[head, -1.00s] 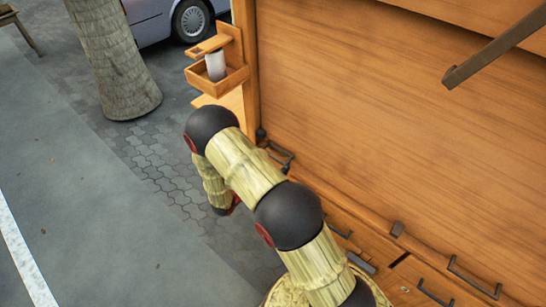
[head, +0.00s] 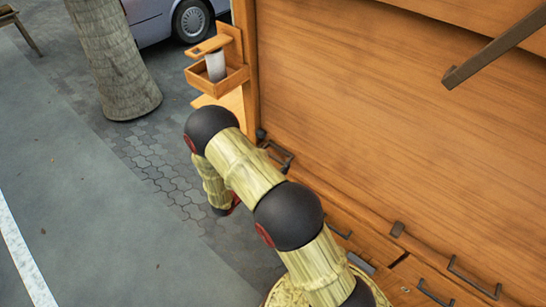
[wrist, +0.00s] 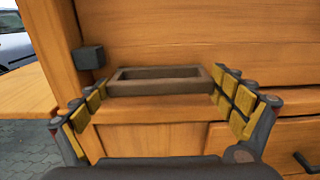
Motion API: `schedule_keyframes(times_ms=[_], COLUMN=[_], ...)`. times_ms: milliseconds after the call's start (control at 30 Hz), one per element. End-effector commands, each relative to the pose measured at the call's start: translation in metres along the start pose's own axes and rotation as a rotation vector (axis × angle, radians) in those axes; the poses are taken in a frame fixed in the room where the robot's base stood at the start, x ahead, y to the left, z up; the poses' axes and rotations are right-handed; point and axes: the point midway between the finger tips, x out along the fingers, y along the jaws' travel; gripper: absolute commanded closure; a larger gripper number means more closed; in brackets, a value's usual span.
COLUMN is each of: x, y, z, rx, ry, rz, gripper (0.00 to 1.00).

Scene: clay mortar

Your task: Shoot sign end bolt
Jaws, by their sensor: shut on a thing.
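A brown rectangular loop handle (wrist: 158,87), which looks like the bolt's handle, lies at the wooden ledge against the upright panel in the wrist view. My gripper (wrist: 160,80) is shut on it, with yellow-padded fingers at its left and right ends. A small dark block (wrist: 91,57) is fixed on the wood just left of the handle, apart from it. In the head view the handle (head: 281,156) and the block (head: 261,134) show at the panel's lower left corner. My gripper is hidden there behind my arm. The bolt's rod cannot be made out.
A large wooden panel (head: 400,120) fills the right side. Drawers with dark handles (head: 474,278) lie below it. A small wooden shelf box (head: 229,80) holding a pale cup (head: 215,66) sticks out at the panel's left edge. Open pavement (head: 110,220) lies left.

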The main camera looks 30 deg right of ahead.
Motion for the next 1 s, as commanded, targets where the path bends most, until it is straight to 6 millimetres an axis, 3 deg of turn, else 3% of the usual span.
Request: schedule_keyframes(times_ms=[333,667,700,1000], x=[0.0,0.0,0.0,-0.002], y=[0.047,0.054,0.054,0.055], z=[-0.001,0.001,0.001,0.001], rx=[0.003,0.002,0.002,0.003], ry=[0.0,0.001,0.001,0.0], rz=[0.0,0.003,0.004,0.005], gripper=[0.5,0.5,0.03,0.0])
